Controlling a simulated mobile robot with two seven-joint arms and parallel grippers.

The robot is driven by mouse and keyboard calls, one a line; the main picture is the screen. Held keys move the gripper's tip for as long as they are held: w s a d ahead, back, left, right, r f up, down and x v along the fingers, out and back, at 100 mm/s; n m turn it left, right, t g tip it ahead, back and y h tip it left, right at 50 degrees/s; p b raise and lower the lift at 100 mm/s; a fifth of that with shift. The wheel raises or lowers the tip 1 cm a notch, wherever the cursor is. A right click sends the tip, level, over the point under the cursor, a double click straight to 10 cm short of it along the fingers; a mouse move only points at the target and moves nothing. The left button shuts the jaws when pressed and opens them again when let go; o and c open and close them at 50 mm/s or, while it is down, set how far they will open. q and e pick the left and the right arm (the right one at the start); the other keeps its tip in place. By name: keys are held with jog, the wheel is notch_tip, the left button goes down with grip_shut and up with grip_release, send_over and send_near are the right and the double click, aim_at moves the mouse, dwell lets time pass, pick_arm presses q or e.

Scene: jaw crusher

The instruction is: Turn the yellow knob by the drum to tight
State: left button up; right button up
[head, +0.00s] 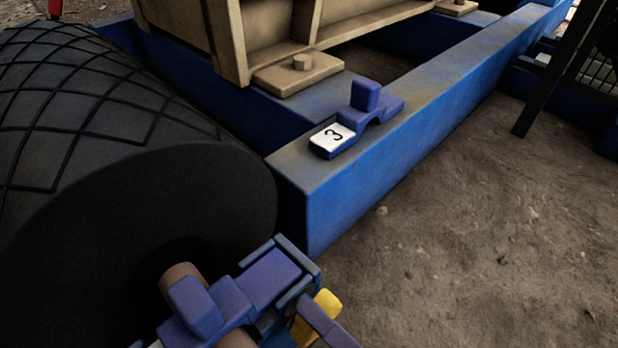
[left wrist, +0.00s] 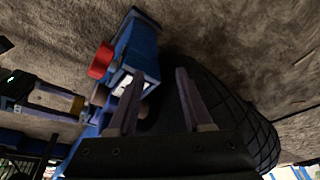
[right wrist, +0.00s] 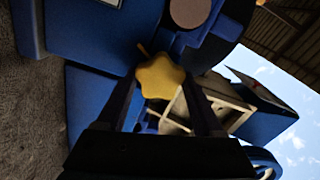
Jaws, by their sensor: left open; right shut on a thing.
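The yellow star-shaped knob (right wrist: 160,77) sits on the blue frame in front of the drum's end. My right gripper (right wrist: 159,80) is shut on it, with one finger on each side. In the head view the yellow knob (head: 318,312) is partly hidden behind a finger at the bottom. The left wrist view also shows the yellow knob (left wrist: 78,105) at the right gripper's fingertips. The black drum (head: 100,180) fills the left of the head view. My left gripper (left wrist: 158,76) is open and empty, facing the drum and frame. A tight mark is not readable.
A red knob (left wrist: 101,60) is on the blue frame. The tan crusher body (head: 270,35) stands behind. Bare ground (head: 480,240) lies free at right.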

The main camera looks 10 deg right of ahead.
jog(key=m, duration=0.5)
jog(key=shift+m, duration=0.3)
dwell(0.4)
jog(key=o, duration=1.4)
jog(key=shift+s+d, duration=0.1)
jog(key=p+v, duration=0.1)
jog(key=v, duration=0.9)
